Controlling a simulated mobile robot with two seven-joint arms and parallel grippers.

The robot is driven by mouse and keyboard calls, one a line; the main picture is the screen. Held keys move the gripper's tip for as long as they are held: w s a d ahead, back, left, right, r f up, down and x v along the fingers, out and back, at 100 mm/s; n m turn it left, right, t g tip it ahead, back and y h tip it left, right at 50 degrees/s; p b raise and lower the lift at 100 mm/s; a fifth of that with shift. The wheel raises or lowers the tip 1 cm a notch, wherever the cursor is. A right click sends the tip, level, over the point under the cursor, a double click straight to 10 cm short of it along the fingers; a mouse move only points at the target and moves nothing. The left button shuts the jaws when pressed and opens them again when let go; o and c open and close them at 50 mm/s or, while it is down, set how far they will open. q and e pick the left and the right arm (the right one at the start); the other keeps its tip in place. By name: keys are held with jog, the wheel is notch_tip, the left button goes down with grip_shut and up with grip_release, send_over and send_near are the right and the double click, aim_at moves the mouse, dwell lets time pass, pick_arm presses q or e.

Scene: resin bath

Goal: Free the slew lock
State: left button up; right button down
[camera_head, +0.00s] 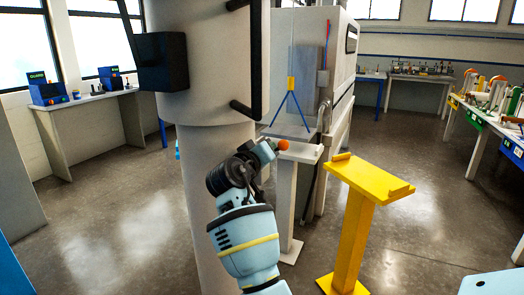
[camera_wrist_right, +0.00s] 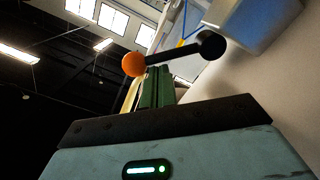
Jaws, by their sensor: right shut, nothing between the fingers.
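The lever I take for the slew lock has an orange ball knob (camera_wrist_right: 134,64) on a black rod (camera_wrist_right: 172,54). The rod runs to a round black hub (camera_wrist_right: 211,45) by a pale surface in the right wrist view. The green fingers of my right gripper (camera_wrist_right: 160,72) are shut and empty. Their tips are just below the rod, right of the knob; I cannot tell whether they touch. In the head view the knob (camera_head: 283,144) shows just past my right wrist, beside the thick grey column (camera_head: 215,90). That arm hides the rod and hub. My left gripper is not in view.
A black box (camera_head: 160,62) and black handle bars (camera_head: 242,108) stick out from the column. A white-topped stand (camera_head: 300,152) and a yellow stand (camera_head: 368,180) are close on the right. Benches line the walls. The floor at left is clear.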

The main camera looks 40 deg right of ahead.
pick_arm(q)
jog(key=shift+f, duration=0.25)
pick_arm(e)
jog(key=shift+s+d+f+m, duration=0.1)
jog(key=shift+s+f+m, duration=0.15)
jog(key=shift+m, duration=0.45)
pick_arm(q)
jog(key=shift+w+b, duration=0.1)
jog(key=shift+b, duration=0.2)
pick_arm(e)
jog(key=shift+s, duration=0.1)
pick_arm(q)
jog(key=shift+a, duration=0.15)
